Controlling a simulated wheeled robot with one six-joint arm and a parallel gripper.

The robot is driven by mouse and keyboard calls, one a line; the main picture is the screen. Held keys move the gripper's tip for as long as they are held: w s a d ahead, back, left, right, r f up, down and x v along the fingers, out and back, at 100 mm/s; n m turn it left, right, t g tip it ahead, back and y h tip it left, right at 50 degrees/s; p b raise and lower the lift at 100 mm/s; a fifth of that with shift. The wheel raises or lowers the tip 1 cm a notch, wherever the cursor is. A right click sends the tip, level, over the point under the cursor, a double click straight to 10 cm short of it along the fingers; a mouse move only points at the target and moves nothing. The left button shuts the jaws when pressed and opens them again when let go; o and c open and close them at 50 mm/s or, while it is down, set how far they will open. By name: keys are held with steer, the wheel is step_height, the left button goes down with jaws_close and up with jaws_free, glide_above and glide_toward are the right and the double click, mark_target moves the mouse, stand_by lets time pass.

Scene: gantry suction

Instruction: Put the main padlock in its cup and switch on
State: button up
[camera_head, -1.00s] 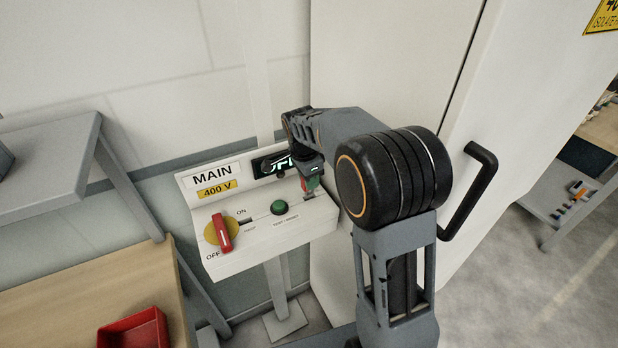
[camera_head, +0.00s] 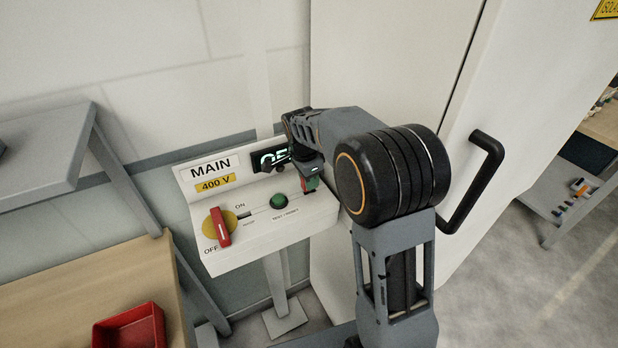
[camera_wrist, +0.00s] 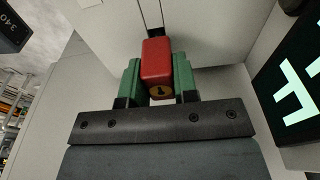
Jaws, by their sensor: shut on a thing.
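My gripper (camera_head: 310,184) is over the right end of the white switch panel (camera_head: 285,232). In the wrist view its green fingers (camera_wrist: 157,82) are shut on a red padlock (camera_wrist: 157,60), with the keyhole facing the camera and the thin shackle pointing up the picture. In the head view the padlock is mostly hidden by my gripper. The main switch's red handle (camera_head: 221,228) on a yellow disc (camera_head: 212,234) points towards OFF. No cup can be made out for certain.
A green button (camera_head: 279,202) sits mid-panel. A partly covered display (camera_head: 268,158) is behind my gripper. A tall white cabinet with a black handle (camera_head: 484,165) stands close on the right. A red bin (camera_head: 130,327) lies on the wooden bench at lower left.

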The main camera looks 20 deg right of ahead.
steer(key=shift+f+b, duration=0.45)
steer(key=shift+f, duration=0.25)
steer(key=o, duration=1.1)
steer(key=shift+c, duration=0.2)
step_height(320, 180, up, 14)
steer(key=a, duration=0.1)
steer(key=shift+s+a, duration=0.2)
steer(key=shift+a, duration=0.15)
steer(key=shift+f, duration=0.1)
